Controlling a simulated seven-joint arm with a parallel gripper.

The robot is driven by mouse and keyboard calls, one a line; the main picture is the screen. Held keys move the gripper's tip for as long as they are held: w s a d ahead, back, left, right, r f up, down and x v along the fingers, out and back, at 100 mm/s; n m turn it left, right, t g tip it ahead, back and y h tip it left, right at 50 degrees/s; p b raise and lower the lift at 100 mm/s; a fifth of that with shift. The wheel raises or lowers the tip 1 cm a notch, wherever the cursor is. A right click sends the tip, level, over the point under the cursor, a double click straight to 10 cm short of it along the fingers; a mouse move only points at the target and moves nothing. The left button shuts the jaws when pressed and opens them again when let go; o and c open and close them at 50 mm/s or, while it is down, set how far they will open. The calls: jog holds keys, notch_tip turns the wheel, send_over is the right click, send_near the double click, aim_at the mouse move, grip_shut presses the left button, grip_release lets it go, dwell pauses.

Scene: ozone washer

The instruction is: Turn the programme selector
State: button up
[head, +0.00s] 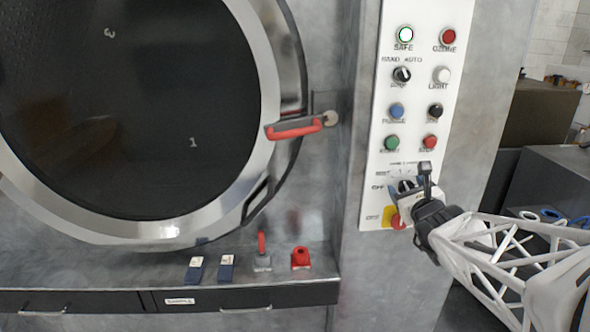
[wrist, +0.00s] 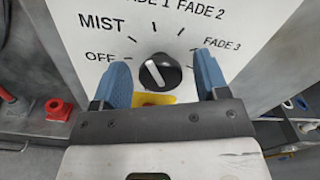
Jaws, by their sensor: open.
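The programme selector (wrist: 160,72) is a round black knob with a white pointer bar on the white panel (wrist: 90,55). In the wrist view its pointer tilts up and slightly left, between the MIST and FADE 1 labels. My gripper (wrist: 159,84) is open, with one blue finger on each side of the knob and a visible gap on both sides. I cannot tell how far the fingertips are from the panel. In the head view the selector (head: 406,186) is partly hidden by my gripper (head: 408,190), low on the panel.
A yellow plate with a red stop button (head: 395,219) sits just below the selector. Several buttons and a HAND/AUTO switch (head: 401,74) are above. The round door with its red handle (head: 295,128) is at left. A ledge below holds a red fitting (head: 300,258).

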jog(key=c, duration=0.9)
jog(key=shift+m, duration=1.1)
jog(key=o, duration=0.9)
jog(key=shift+s, duration=0.15)
